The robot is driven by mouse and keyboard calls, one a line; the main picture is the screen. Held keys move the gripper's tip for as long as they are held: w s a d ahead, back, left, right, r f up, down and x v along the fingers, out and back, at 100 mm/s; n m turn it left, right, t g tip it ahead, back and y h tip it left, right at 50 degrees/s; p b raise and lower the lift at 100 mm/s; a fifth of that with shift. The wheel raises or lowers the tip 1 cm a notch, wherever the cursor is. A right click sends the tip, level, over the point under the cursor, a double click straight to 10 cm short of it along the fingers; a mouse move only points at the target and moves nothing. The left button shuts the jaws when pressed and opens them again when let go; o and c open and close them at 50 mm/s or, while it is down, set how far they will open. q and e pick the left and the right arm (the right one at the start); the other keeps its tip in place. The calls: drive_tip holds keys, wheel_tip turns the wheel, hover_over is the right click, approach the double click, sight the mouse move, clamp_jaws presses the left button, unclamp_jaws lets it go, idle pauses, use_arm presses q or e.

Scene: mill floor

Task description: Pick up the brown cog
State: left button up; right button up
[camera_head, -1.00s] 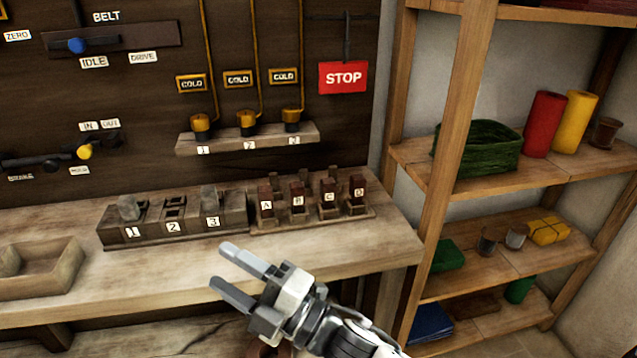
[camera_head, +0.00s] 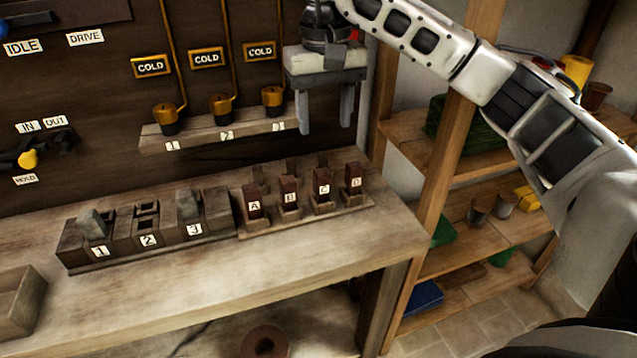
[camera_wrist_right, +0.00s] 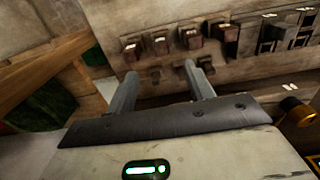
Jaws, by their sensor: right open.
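A round brown piece with a hole in its middle, which looks like the brown cog (camera_head: 266,342), lies on the lower shelf under the bench at the bottom of the head view, partly cut off by the frame edge. My right gripper (camera_head: 325,128) is raised high above the right end of the bench, fingers pointing down, open and empty. The cog is far below it. In the right wrist view the two fingers (camera_wrist_right: 160,75) stand apart with nothing between them. My left gripper is not in view.
The workbench (camera_head: 200,285) lies between my raised gripper and the lower shelf. On it stand the lettered blocks (camera_head: 290,195), a numbered holder (camera_head: 150,240) and a wooden tray (camera_head: 15,300). A shelf unit (camera_head: 445,170) stands at the right. The bench's front strip is clear.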

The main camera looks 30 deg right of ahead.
sight(323, 173)
wheel_tip(323, 173, down, 10)
drive_tip(key=shift+r, duration=0.2)
wheel_tip(323, 173, down, 5)
drive_tip(key=shift+w+f+p, duration=0.1)
drive_tip(key=shift+w+p, duration=0.05)
drive_tip(key=shift+p, duration=0.65)
drive_tip(key=c, duration=1)
drive_tip(key=shift+c, duration=0.2)
